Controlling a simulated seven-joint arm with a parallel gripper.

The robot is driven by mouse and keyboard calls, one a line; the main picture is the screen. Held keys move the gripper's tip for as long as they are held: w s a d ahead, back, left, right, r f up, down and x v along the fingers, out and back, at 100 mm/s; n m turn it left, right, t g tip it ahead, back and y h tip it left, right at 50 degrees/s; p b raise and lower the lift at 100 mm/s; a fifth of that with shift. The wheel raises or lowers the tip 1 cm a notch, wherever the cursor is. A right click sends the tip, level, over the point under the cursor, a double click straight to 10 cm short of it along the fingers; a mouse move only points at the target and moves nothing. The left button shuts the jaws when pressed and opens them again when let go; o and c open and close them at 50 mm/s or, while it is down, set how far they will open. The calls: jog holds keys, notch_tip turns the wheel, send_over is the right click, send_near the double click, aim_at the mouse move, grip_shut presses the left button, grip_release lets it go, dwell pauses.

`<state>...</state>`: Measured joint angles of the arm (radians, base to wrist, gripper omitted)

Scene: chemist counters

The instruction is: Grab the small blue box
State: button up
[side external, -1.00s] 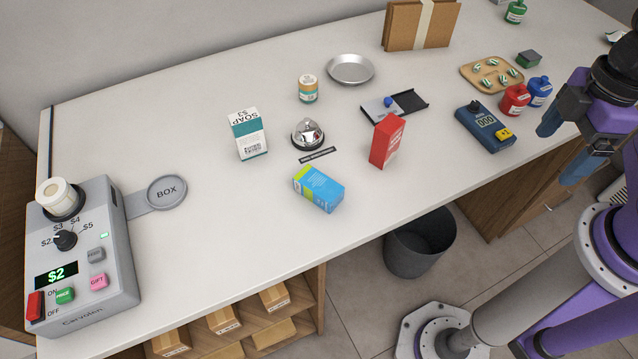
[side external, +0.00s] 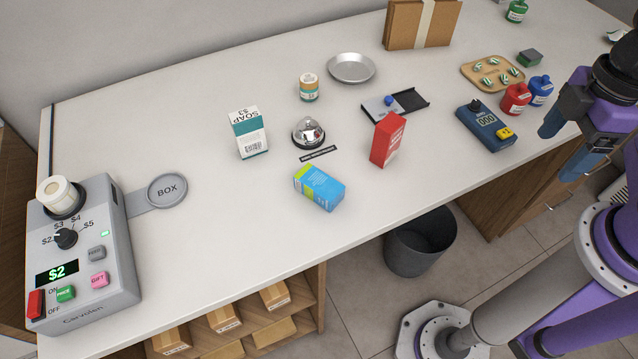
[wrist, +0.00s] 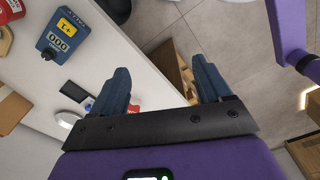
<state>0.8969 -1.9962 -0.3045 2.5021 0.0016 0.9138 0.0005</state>
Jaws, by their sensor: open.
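A small blue box (side external: 319,188) with a lime-green end lies on the white counter near its front edge, in the middle of the side view. My gripper (side external: 556,152) is at the right of the side view, beyond the counter's front edge and well apart from the box. In the wrist view my gripper (wrist: 165,88) shows two blue fingers spread wide with nothing between them. The blue box cannot be made out in the wrist view.
A red box (side external: 387,139), a bell (side external: 308,133) and a soap box (side external: 248,134) stand around the blue box. A grey machine (side external: 85,260) stands at left. A bin (side external: 420,245) is below.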

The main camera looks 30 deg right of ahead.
jog(key=w+f+n+t+h, duration=0.4)
jog(key=w+n+h, duration=0.1)
jog(key=w+n, duration=0.1)
jog(key=n+t+y, duration=0.8)
jog(key=n+y, duration=0.2)
jog(key=n, duration=1.2)
send_near(321, 182)
jog(key=x, duration=0.5)
jog(key=shift+a+r, duration=0.15)
jog(key=shift+f+x, duration=0.2)
jog(key=shift+x, duration=2.55)
jog(key=c, duration=1.1)
